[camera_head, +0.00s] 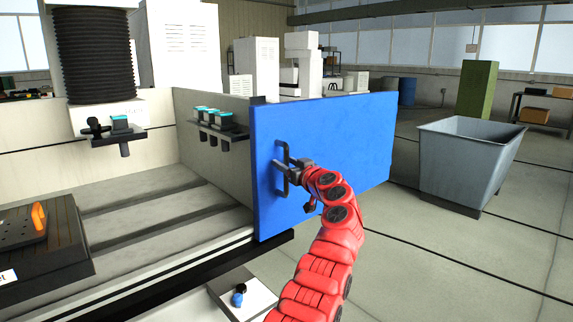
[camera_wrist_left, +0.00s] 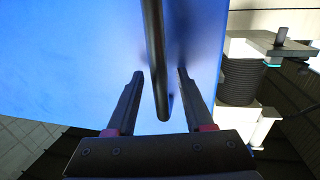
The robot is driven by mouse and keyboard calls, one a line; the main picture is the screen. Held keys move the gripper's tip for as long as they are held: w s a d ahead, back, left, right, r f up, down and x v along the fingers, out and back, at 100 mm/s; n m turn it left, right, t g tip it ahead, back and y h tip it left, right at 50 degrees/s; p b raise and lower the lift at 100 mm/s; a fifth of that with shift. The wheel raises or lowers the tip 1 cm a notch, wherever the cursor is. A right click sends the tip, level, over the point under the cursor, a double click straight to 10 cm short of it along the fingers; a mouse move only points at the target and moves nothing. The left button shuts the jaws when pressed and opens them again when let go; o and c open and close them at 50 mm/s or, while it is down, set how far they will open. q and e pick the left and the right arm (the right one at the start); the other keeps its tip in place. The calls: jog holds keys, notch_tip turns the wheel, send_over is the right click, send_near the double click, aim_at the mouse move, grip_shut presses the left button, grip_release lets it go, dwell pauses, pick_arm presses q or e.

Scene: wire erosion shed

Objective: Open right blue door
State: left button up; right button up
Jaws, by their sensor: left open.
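The blue door (camera_head: 345,150) stands at the right end of the machine, with a dark vertical bar handle (camera_head: 279,172) near its left edge. My left gripper (camera_head: 284,163), on the red arm, is at the handle. In the left wrist view the blue door (camera_wrist_left: 70,60) fills much of the background. There the open fingers of my left gripper (camera_wrist_left: 160,74) lie on either side of the dark handle (camera_wrist_left: 156,50), with visible gaps on both sides. My right gripper is not in view.
The machine's bed (camera_head: 150,205) is uncovered left of the door. A shelf with small tools (camera_head: 215,125) is behind the door's left edge. A grey bin (camera_head: 465,165) stands to the right, with clear floor between it and the door. A white tray (camera_head: 245,298) is low in front.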

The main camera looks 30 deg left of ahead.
pick_arm(q)
jog(key=p+v, duration=0.1)
jog(key=v, duration=1.6)
jog(key=shift+s+d, duration=0.1)
jog(key=shift+d, duration=0.05)
